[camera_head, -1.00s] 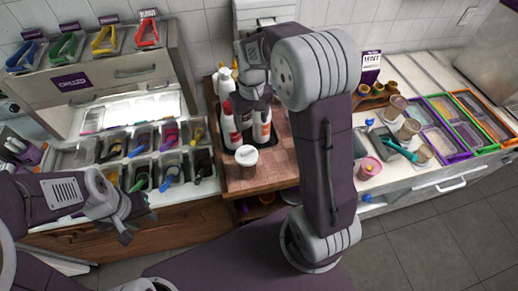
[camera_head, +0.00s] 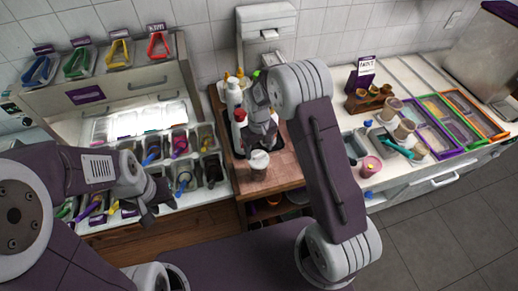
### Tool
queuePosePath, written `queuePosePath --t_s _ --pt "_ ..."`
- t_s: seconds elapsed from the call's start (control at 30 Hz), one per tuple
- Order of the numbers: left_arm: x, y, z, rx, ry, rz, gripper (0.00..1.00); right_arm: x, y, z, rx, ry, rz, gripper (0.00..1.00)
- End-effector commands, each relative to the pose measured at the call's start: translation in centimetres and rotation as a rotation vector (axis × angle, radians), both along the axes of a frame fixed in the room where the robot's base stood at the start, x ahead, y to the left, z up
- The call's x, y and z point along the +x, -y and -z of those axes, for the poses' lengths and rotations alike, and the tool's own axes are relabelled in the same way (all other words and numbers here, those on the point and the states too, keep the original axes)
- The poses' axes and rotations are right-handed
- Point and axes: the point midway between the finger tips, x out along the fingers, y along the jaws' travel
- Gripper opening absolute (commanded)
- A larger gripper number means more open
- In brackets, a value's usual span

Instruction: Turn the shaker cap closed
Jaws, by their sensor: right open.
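The shaker (camera_head: 259,174), a small brown jar with a pale cap (camera_head: 259,158), stands upright near the front of the wooden counter. My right gripper (camera_head: 262,142) points down just behind and above the cap. It is open; I cannot tell whether its fingers touch the jar. The cap's turn position is too small to read. My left gripper (camera_head: 158,198) is left of the shaker, over the front of the topping bins, well apart from it. Its fingers are dark and blurred, so its opening is unclear.
Bottles, one with a red cap (camera_head: 240,115) and one white (camera_head: 233,92), stand close behind the shaker. Topping bins with coloured scoops (camera_head: 181,146) lie left. A pink cup (camera_head: 371,166) and framed trays (camera_head: 432,128) are right. The counter just in front of the shaker is clear.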

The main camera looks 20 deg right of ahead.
Motion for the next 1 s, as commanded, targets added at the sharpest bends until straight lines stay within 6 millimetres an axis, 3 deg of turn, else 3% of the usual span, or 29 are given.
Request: queuePosePath --t_s 0.2,0.4,0.43,0.6,0.67,1.0 --pt "0.0 0.0 -0.8 0.0 0.0 0.0 0.36 0.0 0.0 1.9 0.0 -0.001 0.0 0.69" --pt "0.0 0.0 -0.7 0.0 0.0 0.0 0.36 0.0 0.0 2.0 0.0 0.001 0.0 0.69" --pt "0.0 0.0 -0.7 0.0 0.0 0.0 0.36 0.0 0.0 2.0 0.0 0.001 0.0 0.66" --pt "0.0 0.0 -0.7 0.0 0.0 0.0 0.36 0.0 0.0 2.0 0.0 0.001 0.0 0.19" --pt "0.0 0.0 -0.7 0.0 0.0 0.0 0.36 0.0 0.0 2.0 0.0 0.001 0.0 0.06" --pt "0.0 0.0 -0.3 0.0 0.0 0.0 0.36 0.0 0.0 2.0 0.0 0.001 0.108 0.06"
